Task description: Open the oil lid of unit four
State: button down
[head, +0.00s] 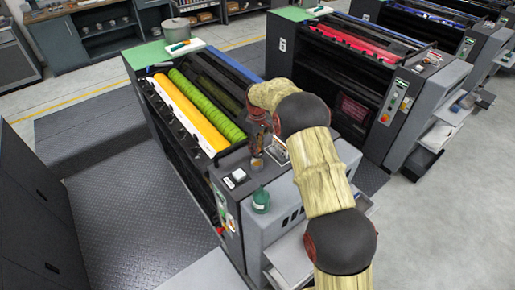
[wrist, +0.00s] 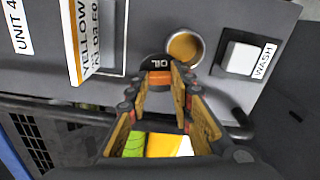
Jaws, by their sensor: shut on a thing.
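The "UNIT 4" label (wrist: 18,28) shows at the left of the wrist view. The black oil lid (wrist: 158,62), marked OIL, is between the fingertips of my gripper (wrist: 161,82), which is shut on it. Beside the lid is a round metal-rimmed oil opening (wrist: 185,47) with amber inside, mostly uncovered. Whether the lid is still joined to the unit I cannot tell. In the head view my gripper (head: 258,148) is over the near end of unit four (head: 205,165), and the lid is too small to make out.
A white WASH button (wrist: 243,58) is right of the opening, and a yellow-edged card (wrist: 88,40) is left. Yellow (head: 188,115) and green rollers (head: 208,105) lie behind. Another unit stands right.

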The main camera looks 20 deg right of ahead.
dwell(0.3)
jog(key=c, duration=1.6)
grip_release()
jog(key=shift+o, duration=0.2)
notch_tip(320, 180, up, 12)
jog(key=shift+w, duration=0.1)
